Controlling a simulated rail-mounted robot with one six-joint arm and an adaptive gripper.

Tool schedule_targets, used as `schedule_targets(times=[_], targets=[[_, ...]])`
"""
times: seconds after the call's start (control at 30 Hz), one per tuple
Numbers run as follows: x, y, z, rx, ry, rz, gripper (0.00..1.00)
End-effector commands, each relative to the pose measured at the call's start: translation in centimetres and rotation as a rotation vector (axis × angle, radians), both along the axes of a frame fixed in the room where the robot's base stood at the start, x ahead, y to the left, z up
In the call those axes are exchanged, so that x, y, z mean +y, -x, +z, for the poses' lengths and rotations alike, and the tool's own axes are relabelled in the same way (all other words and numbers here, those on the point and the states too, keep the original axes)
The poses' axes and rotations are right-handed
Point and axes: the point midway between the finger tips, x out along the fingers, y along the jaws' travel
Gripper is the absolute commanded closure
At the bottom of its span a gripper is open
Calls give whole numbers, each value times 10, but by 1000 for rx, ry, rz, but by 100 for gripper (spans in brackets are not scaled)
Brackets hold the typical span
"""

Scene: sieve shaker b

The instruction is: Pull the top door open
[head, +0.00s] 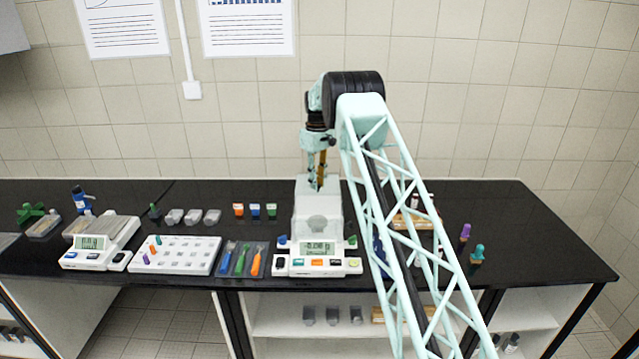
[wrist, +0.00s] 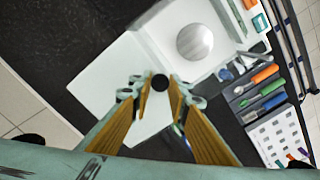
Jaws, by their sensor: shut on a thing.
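The analytical balance (head: 318,264) stands on the black bench with its display facing front. My gripper (head: 321,183) points down at its top rear. In the wrist view, my gripper (wrist: 158,88) has its fingertips closed around a small round black knob (wrist: 159,82). The knob stands on a pale flat panel, the top door (wrist: 112,72).
A second balance (head: 100,243), a white rack (head: 175,255) and a tray of colored tools (head: 243,260) stand to the left. Small colored containers (head: 255,210) stand close left of the balance. Purple and teal-topped items (head: 477,254) stand right. The tiled wall is behind.

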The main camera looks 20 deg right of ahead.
Motion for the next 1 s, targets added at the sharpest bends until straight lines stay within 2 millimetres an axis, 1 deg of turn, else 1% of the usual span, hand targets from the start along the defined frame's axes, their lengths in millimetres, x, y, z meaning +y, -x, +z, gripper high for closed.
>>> schedule_targets(times=[0.1, 0.13, 0.27, 0.57, 0.73, 0.87, 1.0], targets=[[0, 0, 0, 0, 0, 0, 100], [0, 0, 0, 0, 0, 0, 82], [0, 0, 0, 0, 0, 0, 70], [0, 0, 0, 0, 0, 0, 70], [0, 0, 4, 0, 0, 0, 70], [0, 0, 11, 0, 0, 0, 70], [0, -1, 26, -2, 0, 0, 70]])
